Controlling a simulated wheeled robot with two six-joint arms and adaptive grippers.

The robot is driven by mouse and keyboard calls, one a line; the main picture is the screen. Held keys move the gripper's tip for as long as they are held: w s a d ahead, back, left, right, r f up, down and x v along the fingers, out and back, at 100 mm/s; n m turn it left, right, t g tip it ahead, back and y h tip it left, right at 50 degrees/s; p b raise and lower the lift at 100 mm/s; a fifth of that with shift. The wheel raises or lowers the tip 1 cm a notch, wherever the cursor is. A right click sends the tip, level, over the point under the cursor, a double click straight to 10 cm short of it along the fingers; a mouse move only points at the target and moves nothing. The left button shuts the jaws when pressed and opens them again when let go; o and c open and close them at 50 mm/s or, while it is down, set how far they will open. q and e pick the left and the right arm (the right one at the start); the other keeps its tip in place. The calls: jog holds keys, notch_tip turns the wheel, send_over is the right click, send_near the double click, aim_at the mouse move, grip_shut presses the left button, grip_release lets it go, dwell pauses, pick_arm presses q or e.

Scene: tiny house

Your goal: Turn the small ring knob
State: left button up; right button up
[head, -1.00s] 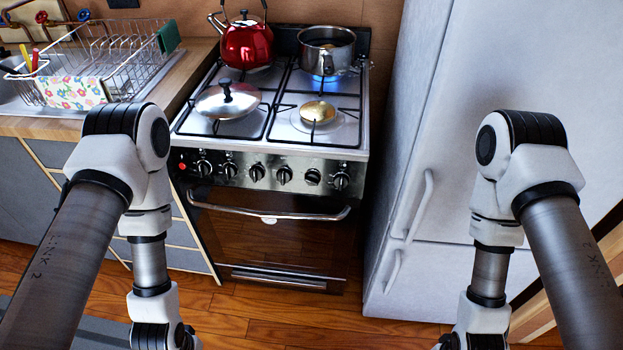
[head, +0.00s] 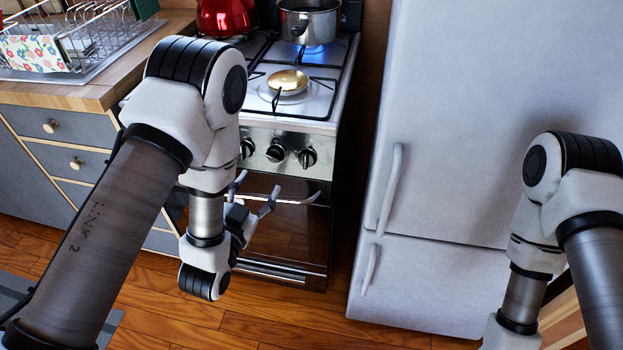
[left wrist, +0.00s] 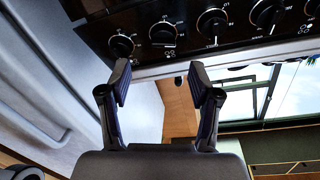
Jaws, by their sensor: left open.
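The stove's front panel carries a row of black knobs. In the head view the right-end knob (head: 307,158) and two others show, and my left arm hides the rest. In the left wrist view several knobs (left wrist: 162,33) line the top, with the end knob (left wrist: 122,45) nearest the fridge. No mark I can read tells which is the small ring knob. My left gripper (head: 257,192) is open and empty in front of the oven door, below the panel. In the left wrist view its fingertips (left wrist: 158,80) are apart, below the knobs, touching none.
A pot (head: 309,22) sits over a blue flame at the back right. The front right burner (head: 289,82) is bare. A red kettle (head: 226,16) is partly hidden. The oven handle (head: 298,198) is close to my left gripper. The fridge (head: 450,130) stands right of the stove.

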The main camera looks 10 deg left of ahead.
aim_at(272, 159)
pick_arm(q)
jog(key=w, duration=0.7)
jog(key=shift+w+d+r, duration=0.1)
jog(key=shift+w+d, duration=0.05)
jog(key=shift+d, duration=0.2)
jog(key=shift+w, duration=0.4)
jog(key=shift+c, duration=0.3)
jog(key=c, duration=1.1)
